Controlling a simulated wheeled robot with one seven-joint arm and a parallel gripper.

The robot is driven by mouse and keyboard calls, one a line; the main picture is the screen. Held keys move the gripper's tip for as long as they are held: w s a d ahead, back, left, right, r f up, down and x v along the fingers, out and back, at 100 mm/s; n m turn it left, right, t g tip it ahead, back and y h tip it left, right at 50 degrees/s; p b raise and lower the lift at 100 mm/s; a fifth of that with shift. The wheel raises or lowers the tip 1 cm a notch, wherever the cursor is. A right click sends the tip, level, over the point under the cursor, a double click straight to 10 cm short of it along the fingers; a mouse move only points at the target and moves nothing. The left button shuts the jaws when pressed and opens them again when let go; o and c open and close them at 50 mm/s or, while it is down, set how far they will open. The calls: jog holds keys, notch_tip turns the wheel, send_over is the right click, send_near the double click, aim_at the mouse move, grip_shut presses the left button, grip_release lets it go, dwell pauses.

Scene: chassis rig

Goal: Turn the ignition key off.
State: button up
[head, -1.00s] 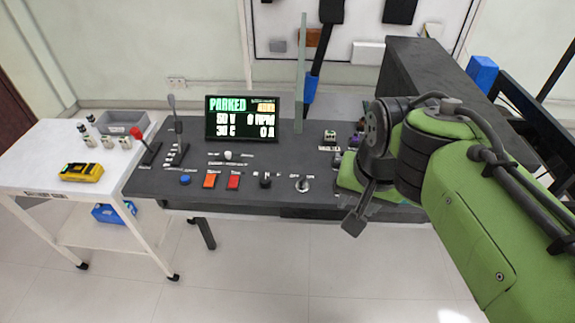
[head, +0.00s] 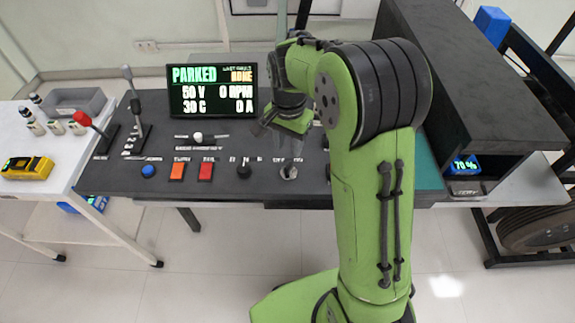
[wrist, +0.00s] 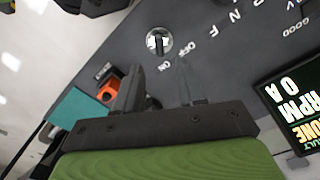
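The ignition key (wrist: 158,41) is a dark bar in a round silver switch, with OFF and ON printed beside it. Its bar stands roughly upright in the wrist view, in line with the ON side. In the head view the switch (head: 289,172) sits on the dark console, left of my arm. My gripper (wrist: 160,67) is open, its two dark fingers apart with nothing between them. It is above the console, short of the key in the wrist view. In the head view the gripper (head: 270,130) is partly hidden by my wrist.
The display (head: 213,92) reads PARKED, 50 V, 0 RPM. A black selector knob (head: 243,171), red button (head: 205,171), orange button (head: 177,171) and blue button (head: 149,171) line the front edge. Upright levers (head: 133,110) stand at left. A black box (head: 465,85) stands at right.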

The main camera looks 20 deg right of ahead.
aim_at(288, 165)
notch_tip(288, 165, down, 8)
jog(key=shift+f+b, duration=0.1)
jog(key=shift+b, duration=1)
grip_shut()
